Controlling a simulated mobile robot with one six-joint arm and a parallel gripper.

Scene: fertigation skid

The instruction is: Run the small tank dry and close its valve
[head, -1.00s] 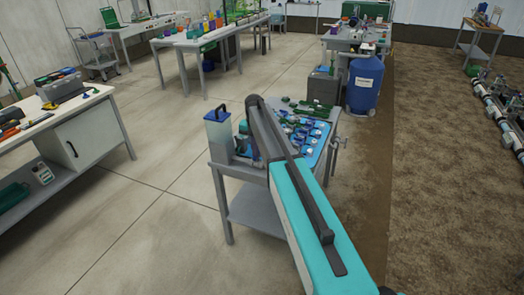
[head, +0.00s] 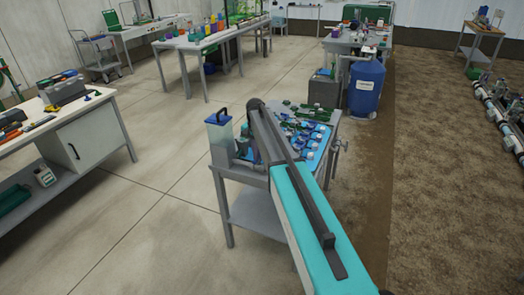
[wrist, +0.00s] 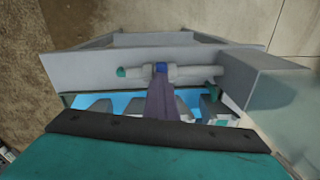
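A small clear tank (head: 221,139) with a blue lid and dark handle stands upright at the left end of the grey skid cart (head: 246,213); I cannot tell its liquid level. My arm reaches over the cart in the head view and hides part of its top and my gripper. In the wrist view a grey pipe (wrist: 201,73) with a blue fitting (wrist: 161,68) and a teal end runs along a grey wall. A dark purplish piece (wrist: 159,100) meets the blue fitting; I cannot tell whether it is my gripper's fingers or a handle. The valve's state is unclear.
The cart's blue tray (head: 318,142) holds several fittings. A large blue barrel (head: 366,88) and grey box (head: 324,91) stand behind it. A white workbench (head: 92,108) is at left. The concrete floor between is clear; soil lies at right.

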